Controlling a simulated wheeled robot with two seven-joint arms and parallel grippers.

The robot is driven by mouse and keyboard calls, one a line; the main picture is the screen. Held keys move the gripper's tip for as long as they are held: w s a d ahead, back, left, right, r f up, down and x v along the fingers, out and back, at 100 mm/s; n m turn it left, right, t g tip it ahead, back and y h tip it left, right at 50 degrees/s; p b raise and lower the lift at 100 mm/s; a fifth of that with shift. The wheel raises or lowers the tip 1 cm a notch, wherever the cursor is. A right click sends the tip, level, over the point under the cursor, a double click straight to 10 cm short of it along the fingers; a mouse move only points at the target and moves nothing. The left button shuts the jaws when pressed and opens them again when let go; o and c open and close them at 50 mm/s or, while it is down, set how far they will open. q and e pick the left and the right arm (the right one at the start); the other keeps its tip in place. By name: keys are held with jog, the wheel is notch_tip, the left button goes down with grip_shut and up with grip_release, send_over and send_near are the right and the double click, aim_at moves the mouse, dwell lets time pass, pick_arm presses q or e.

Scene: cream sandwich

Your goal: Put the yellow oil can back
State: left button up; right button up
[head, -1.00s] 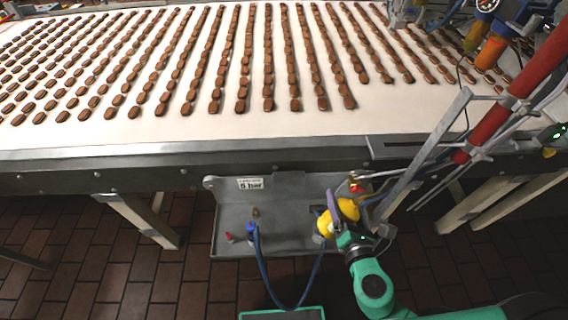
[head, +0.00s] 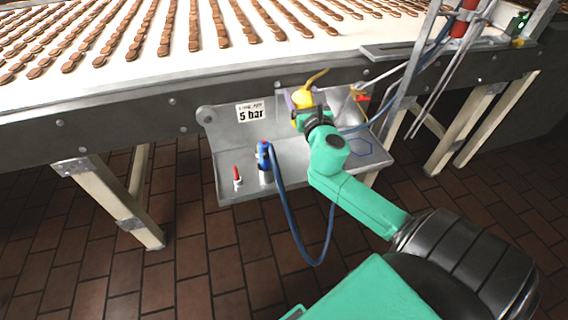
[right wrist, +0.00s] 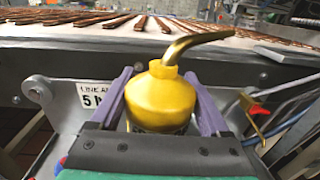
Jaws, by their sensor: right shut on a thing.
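The yellow oil can (head: 303,98) with its bent brass spout is at the back of the grey metal shelf (head: 228,189), below the conveyor edge. In the right wrist view the can (right wrist: 160,98) stands upright between two purple fingers. My right gripper (head: 302,97) is shut on it; it also shows in the right wrist view (right wrist: 163,100). The can's base is hidden by the gripper, so I cannot tell whether it touches the shelf. A blue hexagon outline (head: 361,146) is on the shelf's right part, with nothing on it. My left gripper is not in view.
On the shelf stand a blue-topped tool (head: 265,160) with a hanging blue hose (head: 287,222) and a small red-tipped bottle (head: 238,178). A "5 bar" sign (head: 251,113) is behind. Grey struts and hoses stand right of the shelf. The conveyor (head: 300,50) carries chocolate pieces.

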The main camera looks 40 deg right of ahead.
pick_arm(q)
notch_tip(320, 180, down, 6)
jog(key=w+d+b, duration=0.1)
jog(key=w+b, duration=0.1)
jog(key=b, duration=0.4)
pick_arm(e)
jog(key=f+b, duration=0.1)
jog(key=f, duration=0.5)
jog(key=f+b, duration=0.1)
jog(key=f, duration=0.5)
jog(key=f+b, duration=0.2)
jog(key=f, duration=0.4)
jog(key=shift+w+d+f, duration=0.1)
jog(key=shift+d+f, duration=0.15)
jog(key=shift+f, duration=0.05)
jog(key=shift+r, duration=0.1)
jog(key=o, duration=1.6)
jog(key=shift+c, duration=0.2)
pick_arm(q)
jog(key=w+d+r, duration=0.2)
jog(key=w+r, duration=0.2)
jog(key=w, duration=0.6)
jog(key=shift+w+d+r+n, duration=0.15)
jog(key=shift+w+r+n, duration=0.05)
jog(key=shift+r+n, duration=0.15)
